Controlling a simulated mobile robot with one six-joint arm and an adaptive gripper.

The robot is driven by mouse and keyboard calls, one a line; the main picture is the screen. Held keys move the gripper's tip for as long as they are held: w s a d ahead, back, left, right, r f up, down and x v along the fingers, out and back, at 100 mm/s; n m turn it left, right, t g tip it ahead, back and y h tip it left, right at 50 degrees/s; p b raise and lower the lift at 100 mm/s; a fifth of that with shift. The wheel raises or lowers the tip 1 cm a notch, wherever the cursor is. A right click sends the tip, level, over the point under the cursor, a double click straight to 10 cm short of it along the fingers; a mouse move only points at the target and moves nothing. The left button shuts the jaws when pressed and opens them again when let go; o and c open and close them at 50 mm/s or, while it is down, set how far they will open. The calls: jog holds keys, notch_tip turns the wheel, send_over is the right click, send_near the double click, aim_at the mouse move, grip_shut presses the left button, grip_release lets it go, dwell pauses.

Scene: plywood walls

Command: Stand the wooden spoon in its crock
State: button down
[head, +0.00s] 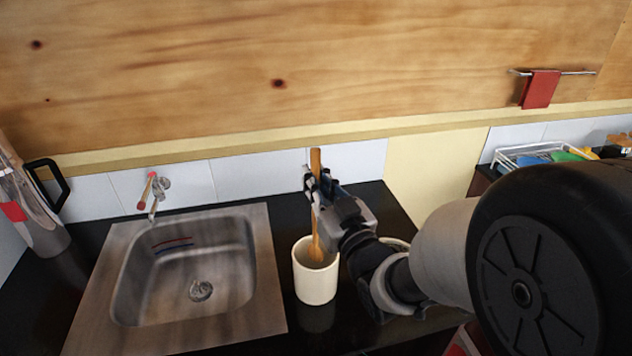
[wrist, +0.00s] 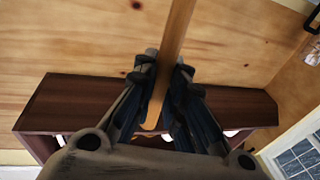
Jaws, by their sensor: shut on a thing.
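The wooden spoon (head: 317,165) is upright, with its handle in the jaws of my gripper (head: 318,188) and its broad end low at the crock. The white crock (head: 315,282) stands on the black counter to the right of the sink. The spoon's lower end shows inside the crock's mouth; whether it touches the bottom is hidden. In the wrist view my gripper (wrist: 163,72) is shut on the spoon handle (wrist: 176,35), which runs between the two fingers. The crock does not show in the wrist view.
A steel sink (head: 262,300) with a tap (head: 153,190) lies left of the crock. A pale round rim (head: 397,243) shows partly behind my arm. A dish rack (head: 520,155) stands far right, and a red towel (head: 540,90) hangs on the wall. Counter behind the crock is clear.

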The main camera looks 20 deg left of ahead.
jog(key=shift+f+b, duration=2.05)
jog(key=shift+b, duration=0.05)
jog(key=c, duration=1.6)
grip_release()
jog(key=shift+o, duration=0.2)
jog(key=r+v, duration=0.1)
jog(key=v, duration=0.6)
jog(key=shift+s+d+f, duration=0.2)
jog(key=shift+f, duration=0.35)
